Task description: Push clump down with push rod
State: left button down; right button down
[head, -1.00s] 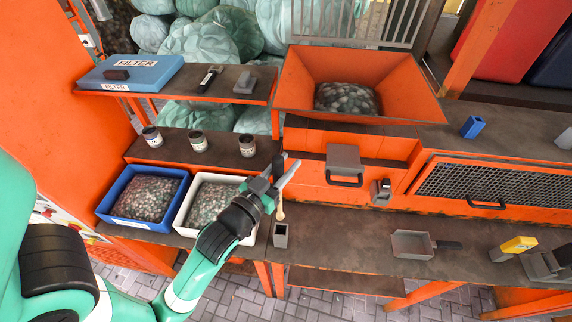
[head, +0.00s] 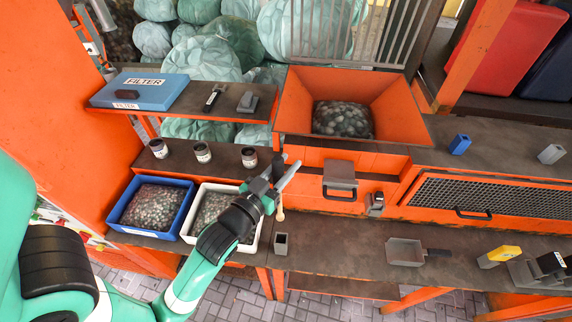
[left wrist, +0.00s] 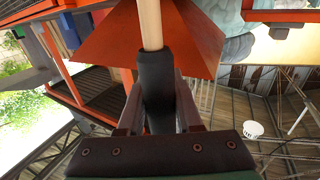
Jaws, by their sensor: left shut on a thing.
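My left gripper (head: 280,181) is shut on the push rod, which has a black handle (head: 278,165) and a pale wooden shaft (head: 280,213). In the head view the rod hangs roughly upright, its wooden end above the lower shelf. In the left wrist view the fingers (left wrist: 157,110) close around the black handle (left wrist: 155,72), and the wooden shaft (left wrist: 150,24) runs up out of the picture. The clump (head: 343,118) of dark, mottled lumps lies in the orange hopper (head: 293,98), right of and behind my gripper. The rod is apart from it. My right gripper is not in view.
A blue bin (head: 179,217) and a white bin (head: 190,230) of lumps stand beside my left arm. A small grey square holder (head: 281,244) and a grey scoop (head: 405,252) are on the lower shelf. The hopper's walls slope up around the clump.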

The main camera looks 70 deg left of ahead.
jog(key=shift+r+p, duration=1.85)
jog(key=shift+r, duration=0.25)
